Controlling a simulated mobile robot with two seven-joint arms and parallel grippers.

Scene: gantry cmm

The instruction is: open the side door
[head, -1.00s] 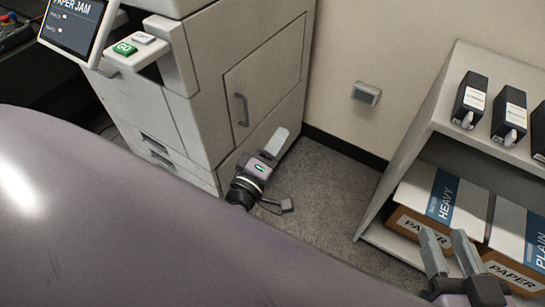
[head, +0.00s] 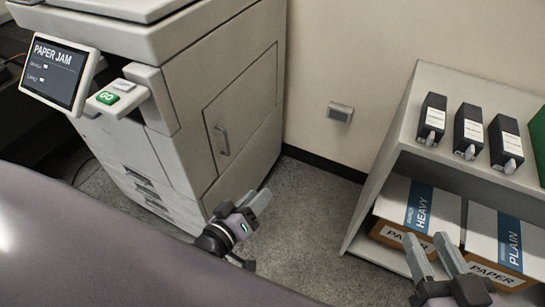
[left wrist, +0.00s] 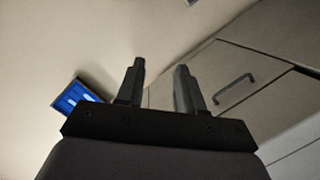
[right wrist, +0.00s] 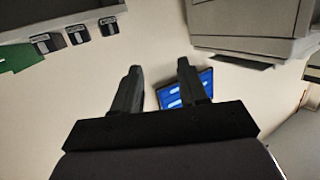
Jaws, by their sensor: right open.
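The side door (head: 245,105) is a beige panel on the side of the printer (head: 180,80), and it is closed. Its grey bar handle (head: 223,140) is near the door's left edge. The handle also shows in the left wrist view (left wrist: 234,88), right of the fingers. My left gripper (head: 261,200) is open and empty, below and right of the handle and apart from it. My right gripper (head: 430,242) is open and empty in front of the paper shelf. In the right wrist view its fingers (right wrist: 159,68) are apart with nothing between them.
A shelf unit (head: 385,150) on the right holds black cartridges (head: 470,130) and paper boxes (head: 420,212). Carpet (head: 300,215) is clear between printer and shelf.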

